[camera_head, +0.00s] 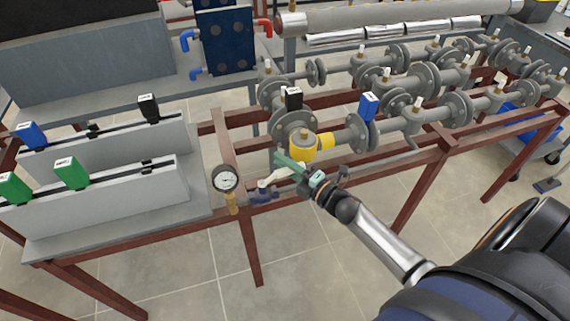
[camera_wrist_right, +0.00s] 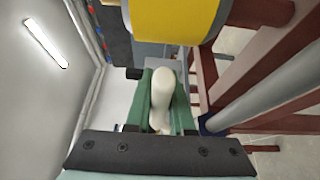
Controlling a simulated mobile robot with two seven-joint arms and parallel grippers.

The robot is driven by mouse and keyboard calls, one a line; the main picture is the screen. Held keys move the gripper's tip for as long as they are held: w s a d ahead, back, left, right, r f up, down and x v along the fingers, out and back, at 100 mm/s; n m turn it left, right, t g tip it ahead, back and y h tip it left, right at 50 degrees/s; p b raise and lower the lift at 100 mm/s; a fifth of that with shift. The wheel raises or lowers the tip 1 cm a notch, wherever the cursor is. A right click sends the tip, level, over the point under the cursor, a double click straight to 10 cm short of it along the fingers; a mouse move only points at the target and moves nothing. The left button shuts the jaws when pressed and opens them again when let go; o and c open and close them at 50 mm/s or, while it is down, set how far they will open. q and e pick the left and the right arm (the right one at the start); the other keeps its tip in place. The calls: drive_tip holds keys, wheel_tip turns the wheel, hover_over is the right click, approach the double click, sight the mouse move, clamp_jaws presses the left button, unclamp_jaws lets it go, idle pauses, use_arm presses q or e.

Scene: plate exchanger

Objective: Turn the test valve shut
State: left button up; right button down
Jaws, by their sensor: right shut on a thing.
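The test valve (camera_head: 263,195) has a small blue body beside the pressure gauge. Its cream-white lever (camera_head: 269,180) slants up to the right towards my right gripper (camera_head: 287,163). The green fingers of the right gripper are shut on the lever. In the right wrist view the rounded lever (camera_wrist_right: 162,92) lies between the two green fingers (camera_wrist_right: 162,76). The fingers hide part of the lever in the head view. My left gripper is not in view.
A pressure gauge (camera_head: 225,178) stands just left of the valve. A yellow fitting (camera_head: 303,148) sits close above my right gripper. Red-brown frame rails (camera_head: 400,163) and flanged grey pipes (camera_head: 458,105) extend right. Grey blocks with coloured tags stand on the left bench (camera_head: 130,227).

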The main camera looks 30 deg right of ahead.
drive_tip(key=n+y+b, duration=0.1)
drive_tip(key=w+n+g+y+b, duration=0.1)
drive_tip(key=y, duration=0.1)
drive_tip(key=w+a+n+g+y, duration=0.1)
drive_tip(key=y, duration=0.1)
drive_tip(key=shift+n+b, duration=0.3)
drive_tip(key=shift+b, duration=0.1)
drive_tip(key=c, duration=0.8)
unclamp_jaws()
drive_tip(key=shift+d, duration=0.1)
drive_tip(key=shift+v, duration=6.2)
